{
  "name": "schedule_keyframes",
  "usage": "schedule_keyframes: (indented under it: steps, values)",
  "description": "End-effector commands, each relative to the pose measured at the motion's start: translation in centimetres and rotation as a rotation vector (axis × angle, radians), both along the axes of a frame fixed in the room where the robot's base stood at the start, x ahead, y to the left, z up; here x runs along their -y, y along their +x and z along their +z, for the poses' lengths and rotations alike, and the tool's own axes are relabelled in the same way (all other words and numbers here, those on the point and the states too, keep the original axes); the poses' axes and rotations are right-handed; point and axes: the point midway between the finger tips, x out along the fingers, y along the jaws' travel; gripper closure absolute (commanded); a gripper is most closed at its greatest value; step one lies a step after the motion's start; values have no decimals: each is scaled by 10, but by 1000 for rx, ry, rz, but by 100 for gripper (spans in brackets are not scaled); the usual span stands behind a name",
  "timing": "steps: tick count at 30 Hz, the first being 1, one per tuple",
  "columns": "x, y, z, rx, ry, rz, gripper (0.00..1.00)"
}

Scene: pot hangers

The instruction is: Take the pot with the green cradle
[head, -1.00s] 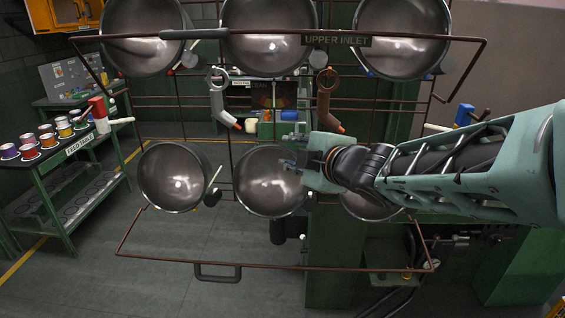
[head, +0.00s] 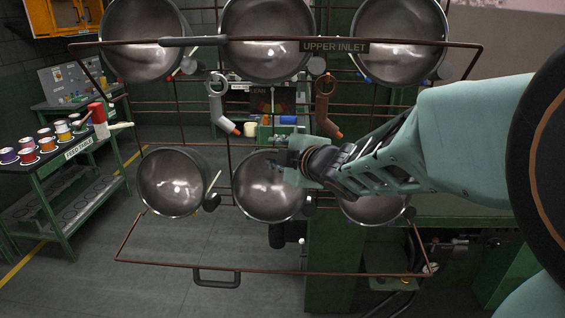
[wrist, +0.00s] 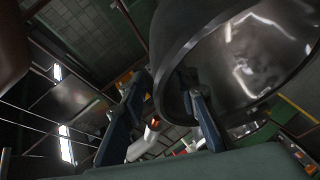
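Several steel pots hang in two rows on a brown wire rack. My gripper (head: 279,159) is at the upper right rim of the lower middle pot (head: 262,190). In the wrist view the fingers (wrist: 168,108) are apart, with the rim of a pot (wrist: 240,65) between them; one finger is over the pot's inside and the other is outside. I cannot tell if either finger touches it. My arm partly hides the lower right pot (head: 374,209). The lower left pot (head: 172,184) is in clear view. I cannot make out a green cradle on any pot.
A grey hook (head: 217,108) and a brown hook (head: 325,108), both orange-tipped, hang between the rows. The rack's lower bar (head: 160,262) juts out below. A feed table (head: 82,146) with several coloured cups stands at the left. The floor between is clear.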

Motion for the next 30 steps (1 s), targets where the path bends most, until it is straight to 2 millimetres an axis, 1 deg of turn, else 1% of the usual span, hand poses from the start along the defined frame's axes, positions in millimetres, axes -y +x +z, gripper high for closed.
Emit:
schedule_keyframes:
  steps: [1,7,17,18,26,30]
  values:
    - [0,0,0,0,0,0,77]
    - [0,0,0,0,0,0,99]
    - [0,0,0,0,0,0,100]
    - [0,0,3,4,4,1,100]
    - [0,0,4,5,3,1,100]
    - [1,-2,8,5,4,0,100]
